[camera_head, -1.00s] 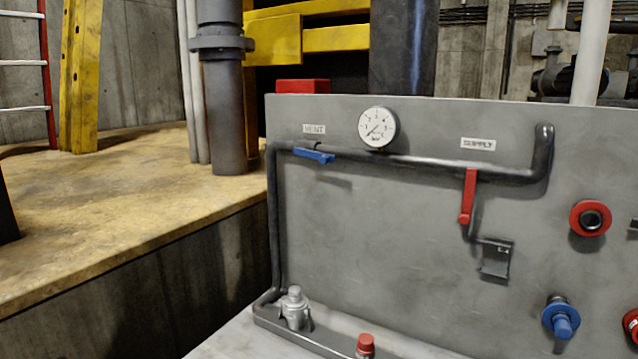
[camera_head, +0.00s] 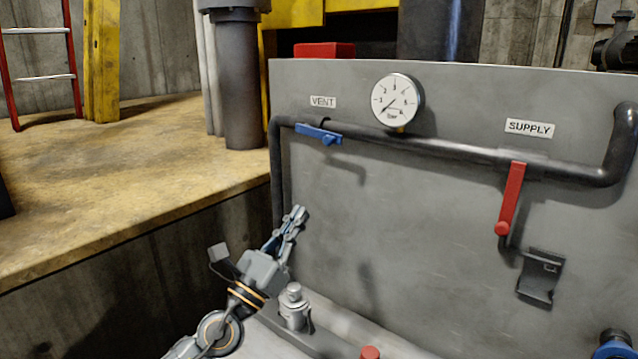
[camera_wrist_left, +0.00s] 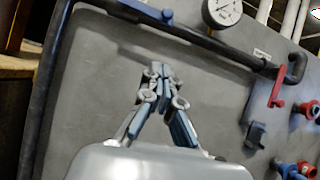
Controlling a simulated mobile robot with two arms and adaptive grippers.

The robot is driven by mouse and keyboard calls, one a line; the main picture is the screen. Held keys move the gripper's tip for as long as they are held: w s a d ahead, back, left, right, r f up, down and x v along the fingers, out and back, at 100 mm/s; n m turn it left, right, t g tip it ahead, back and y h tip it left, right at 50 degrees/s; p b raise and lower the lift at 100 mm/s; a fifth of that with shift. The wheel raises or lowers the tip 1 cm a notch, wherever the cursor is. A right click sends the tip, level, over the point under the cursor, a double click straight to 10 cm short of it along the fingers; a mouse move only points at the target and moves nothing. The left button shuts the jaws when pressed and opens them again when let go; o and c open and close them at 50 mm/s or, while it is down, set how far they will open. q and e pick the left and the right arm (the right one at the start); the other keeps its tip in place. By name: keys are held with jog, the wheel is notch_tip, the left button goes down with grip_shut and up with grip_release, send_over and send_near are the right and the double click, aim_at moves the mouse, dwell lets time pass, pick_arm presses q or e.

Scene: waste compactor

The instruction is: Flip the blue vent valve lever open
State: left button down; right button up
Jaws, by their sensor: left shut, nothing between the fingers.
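The blue vent lever (camera_head: 319,133) lies nearly along the dark pipe, under the VENT label (camera_head: 323,102), at the panel's upper left. It also shows at the top of the left wrist view (camera_wrist_left: 150,10). My left gripper (camera_head: 299,212) is below the lever, in front of the grey panel (camera_head: 420,220), apart from the lever. Its fingers are shut with nothing between them, and the fingertips (camera_wrist_left: 158,70) point up toward the pipe in the left wrist view. My right gripper is not in view.
A round pressure gauge (camera_head: 397,101) sits right of the lever. A red supply lever (camera_head: 511,198) hangs down further right, above a dark bracket (camera_head: 541,278). A grey fitting (camera_head: 293,306) stands at the panel's foot near my left gripper. The panel's middle is clear.

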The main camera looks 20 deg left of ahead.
aim_at(328, 142)
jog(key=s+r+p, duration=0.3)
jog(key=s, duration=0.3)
pick_arm(q)
jog(key=w+r+p, duration=0.1)
jog(key=w+r, duration=0.1)
jog(key=r, duration=0.1)
jog(key=w+d+r+p, duration=0.1)
jog(key=w+r, duration=0.2)
jog(key=w+d+r+p, duration=0.1)
jog(key=w+r, duration=0.1)
jog(key=shift+w+r, duration=0.35)
jog(key=shift+r, duration=0.15)
jog(key=shift+w+d+r+p, duration=0.1)
jog(key=shift+d+r+p, duration=0.05)
jog(key=shift+r+p, duration=0.85)
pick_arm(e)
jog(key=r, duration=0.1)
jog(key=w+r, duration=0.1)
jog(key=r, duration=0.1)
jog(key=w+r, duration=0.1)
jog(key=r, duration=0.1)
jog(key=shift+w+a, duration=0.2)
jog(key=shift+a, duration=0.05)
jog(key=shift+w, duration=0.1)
